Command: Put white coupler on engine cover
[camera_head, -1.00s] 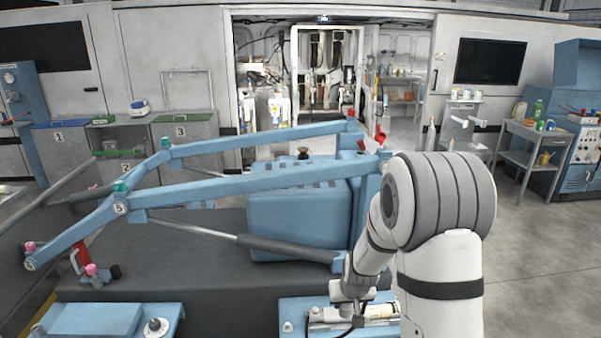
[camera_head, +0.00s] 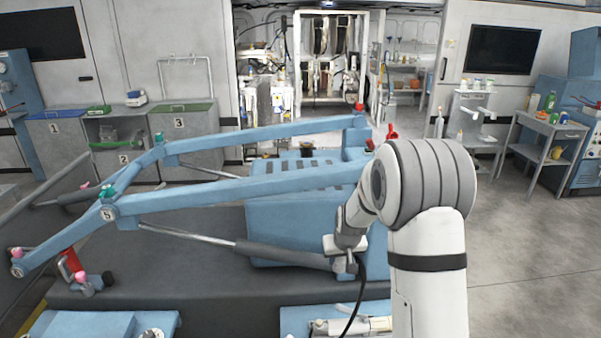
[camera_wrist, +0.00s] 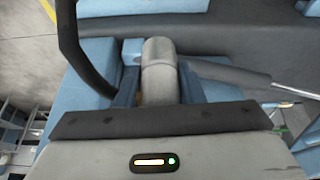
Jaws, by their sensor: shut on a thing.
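My gripper (camera_head: 346,262) is in front of the right end of the large blue box-shaped cover (camera_head: 290,228), which looks like the engine cover. In the wrist view, my gripper (camera_wrist: 159,92) is shut on a pale grey-white cylindrical piece (camera_wrist: 159,60), likely the white coupler. The piece points away from my palm. In the head view it is mostly hidden by the hand. A black hose (camera_head: 361,298) hangs beside the gripper; it also shows at the left of the wrist view (camera_wrist: 68,40). I cannot tell whether the piece touches the cover.
Blue lift beams (camera_head: 240,192) run across the middle, with a grey cylinder rod (camera_head: 290,253) below them. A lower blue block (camera_head: 300,318) carries a pale cylindrical fitting (camera_head: 350,327). Numbered bins (camera_head: 185,127) stand at the back left. The floor at right is clear.

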